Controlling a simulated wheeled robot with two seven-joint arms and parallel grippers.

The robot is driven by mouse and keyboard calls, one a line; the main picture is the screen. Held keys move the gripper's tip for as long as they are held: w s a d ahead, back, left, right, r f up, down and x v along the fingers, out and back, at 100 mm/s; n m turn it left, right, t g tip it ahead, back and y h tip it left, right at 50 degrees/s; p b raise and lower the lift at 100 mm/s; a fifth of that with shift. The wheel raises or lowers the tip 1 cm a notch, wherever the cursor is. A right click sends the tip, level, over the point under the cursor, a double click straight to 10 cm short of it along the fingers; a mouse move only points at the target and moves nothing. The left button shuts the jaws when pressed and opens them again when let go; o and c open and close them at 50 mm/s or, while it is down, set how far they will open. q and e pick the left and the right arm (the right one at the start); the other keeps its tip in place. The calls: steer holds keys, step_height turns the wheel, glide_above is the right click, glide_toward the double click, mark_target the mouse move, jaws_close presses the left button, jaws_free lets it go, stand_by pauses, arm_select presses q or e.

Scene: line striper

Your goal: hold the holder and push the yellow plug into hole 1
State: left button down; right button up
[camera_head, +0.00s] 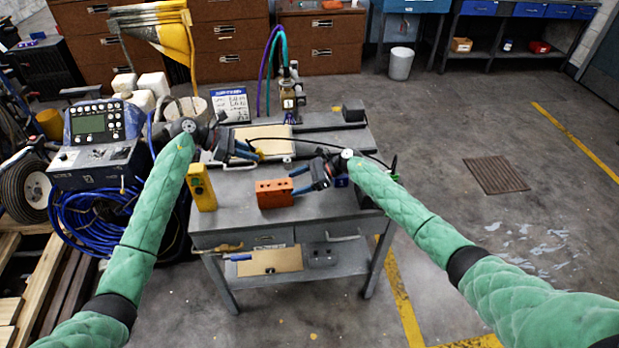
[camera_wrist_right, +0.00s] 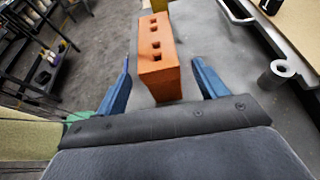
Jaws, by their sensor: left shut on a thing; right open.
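The holder is an orange block (camera_head: 275,193) standing near the front edge of the grey table. The right wrist view shows the orange block (camera_wrist_right: 160,75) with several dark holes in a row along one face. My right gripper (camera_head: 295,181) is open, with its blue fingers (camera_wrist_right: 162,70) pointing at the block from the right. The block lies ahead between the fingers, which are not closed on it. My left gripper (camera_head: 255,152) is shut on a small yellow piece, apparently the yellow plug (camera_head: 260,154), above the table behind the holder. Which hole is number 1 cannot be read.
A yellow box (camera_head: 201,187) stands at the table's left front corner. A tan panel (camera_head: 264,142) and a dark rail lie behind the grippers. A black cable crosses the table.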

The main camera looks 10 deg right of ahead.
mark_target(275, 194)
steer(key=shift+x, duration=1.25)
steer(key=c, duration=1.4)
arm_select(q)
steer(key=shift+w+r+y, duration=0.4)
steer(key=shift+r+y, duration=0.1)
steer(key=shift+r, duration=0.3)
steer(key=shift+d, duration=0.35)
steer(key=shift+y, duration=0.9)
steer(key=f, duration=0.1)
steer(key=d+f, duration=0.1)
steer(key=s+f, duration=0.1)
steer(key=f, duration=0.1)
steer(key=shift+d, duration=0.25)
steer(key=shift+w+a+f+y, duration=0.1)
steer(key=shift+a+f+y, duration=0.15)
steer(key=shift+y, duration=0.15)
